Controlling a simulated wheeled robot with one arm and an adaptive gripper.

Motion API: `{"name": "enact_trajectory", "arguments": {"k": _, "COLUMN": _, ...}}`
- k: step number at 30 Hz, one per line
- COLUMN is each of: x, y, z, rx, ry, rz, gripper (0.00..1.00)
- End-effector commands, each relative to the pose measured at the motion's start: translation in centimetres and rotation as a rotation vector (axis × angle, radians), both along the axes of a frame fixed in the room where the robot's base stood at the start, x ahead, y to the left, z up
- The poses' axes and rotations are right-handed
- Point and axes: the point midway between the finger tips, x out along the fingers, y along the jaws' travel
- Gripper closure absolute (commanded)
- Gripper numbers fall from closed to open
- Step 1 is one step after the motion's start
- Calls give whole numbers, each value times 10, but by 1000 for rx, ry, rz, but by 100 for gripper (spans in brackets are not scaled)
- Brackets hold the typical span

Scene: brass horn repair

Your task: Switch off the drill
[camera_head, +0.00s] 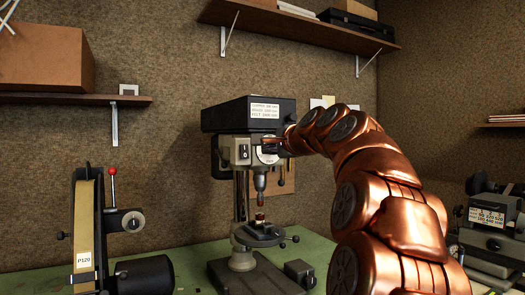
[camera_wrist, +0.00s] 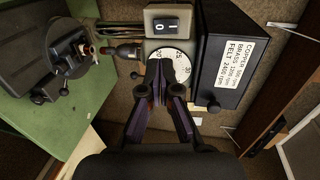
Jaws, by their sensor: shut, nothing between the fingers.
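The drill is a bench drill press with a black head (camera_head: 248,113) and a grey front. Its switch (camera_wrist: 167,20) is a dark rocker in a pale housing at the top of the wrist view, with a round white mark showing. I cannot tell which side is pressed. In the head view the small switch (camera_head: 243,152) sits left of my gripper. My gripper (camera_wrist: 161,68) is shut and empty, its fingertips in front of the round white dial (camera_wrist: 180,58), beside the switch and apart from it. Whether the tips touch the dial is unclear.
A speed label (camera_wrist: 232,62) is on the head's side. The chuck (camera_head: 259,181) hangs above the drill's round table (camera_head: 262,236). A belt sander (camera_head: 88,230) stands left on the green bench (camera_head: 198,255). Another machine (camera_head: 490,225) stands right. Shelves (camera_head: 300,27) are above.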

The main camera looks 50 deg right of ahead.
Motion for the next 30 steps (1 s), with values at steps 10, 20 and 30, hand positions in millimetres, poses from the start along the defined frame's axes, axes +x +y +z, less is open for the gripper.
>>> {"name": "enact_trajectory", "arguments": {"k": 10, "x": 52, "y": -17, "z": -11, "rx": 3, "ry": 5, "rz": 3, "gripper": 100}}
{"name": "enact_trajectory", "arguments": {"k": 20, "x": 95, "y": -32, "z": -19, "rx": 2, "ry": 4, "rz": 1, "gripper": 100}}
{"name": "enact_trajectory", "arguments": {"k": 30, "x": 116, "y": -40, "z": -24, "rx": 1, "ry": 2, "rz": 2, "gripper": 100}}
